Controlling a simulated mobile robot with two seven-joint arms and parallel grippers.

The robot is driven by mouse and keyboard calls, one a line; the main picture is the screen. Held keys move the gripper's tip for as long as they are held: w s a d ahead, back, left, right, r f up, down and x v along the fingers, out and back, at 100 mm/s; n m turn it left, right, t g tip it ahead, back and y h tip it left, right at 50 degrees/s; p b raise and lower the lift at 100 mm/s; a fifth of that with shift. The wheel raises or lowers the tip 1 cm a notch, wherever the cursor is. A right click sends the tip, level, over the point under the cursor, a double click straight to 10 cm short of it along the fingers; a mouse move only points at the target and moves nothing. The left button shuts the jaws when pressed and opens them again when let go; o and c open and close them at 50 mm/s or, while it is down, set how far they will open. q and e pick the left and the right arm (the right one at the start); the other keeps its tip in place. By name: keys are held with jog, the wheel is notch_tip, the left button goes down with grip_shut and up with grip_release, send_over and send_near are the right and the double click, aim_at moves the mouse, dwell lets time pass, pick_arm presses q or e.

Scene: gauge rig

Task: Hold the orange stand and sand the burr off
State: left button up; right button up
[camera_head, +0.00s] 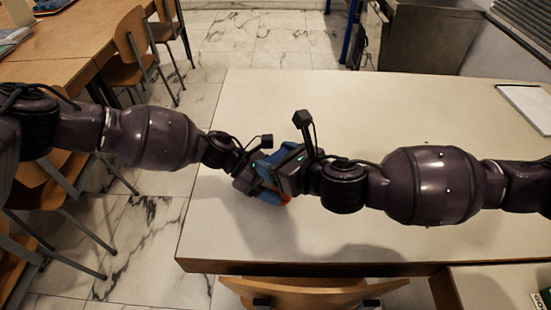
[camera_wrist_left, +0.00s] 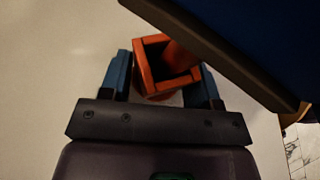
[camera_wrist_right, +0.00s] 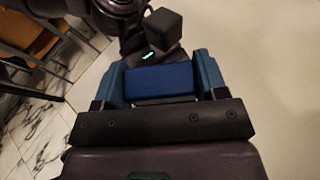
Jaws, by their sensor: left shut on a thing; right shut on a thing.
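The orange stand shows in the left wrist view (camera_wrist_left: 147,72) as a square, hollow-looking top with a rounded orange part inside it. My left gripper (camera_wrist_left: 163,80) is shut on it, with one blue finger on each side. In the head view only a bit of orange (camera_head: 286,197) shows under the grippers. A blue block (camera_wrist_right: 158,82) with a dark underside is in my right gripper (camera_wrist_right: 160,72), which is shut on it. In the left wrist view the block (camera_wrist_left: 265,40) looms over the stand's upper right. I cannot tell whether they touch. I cannot make out the burr.
The pale table (camera_head: 440,290) has wide free room behind and to the right of the grippers. A wooden chair (camera_head: 310,292) stands at the front edge, and more chairs (camera_head: 135,45) stand at left.

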jog(key=shift+w+d+f, duration=0.25)
jog(key=shift+w+d, duration=0.2)
jog(key=shift+d, duration=0.1)
jog(key=shift+w+d+f, duration=0.2)
jog(key=shift+w+d, duration=0.25)
jog(key=shift+d, duration=0.1)
jog(key=shift+s+a, duration=1.2)
jog(key=shift+s, duration=0.05)
jog(key=shift+w+d, duration=0.6)
notch_tip(320, 180, up, 6)
jog(key=w+d, duration=0.2)
jog(key=shift+w+f, duration=0.2)
dwell(0.4)
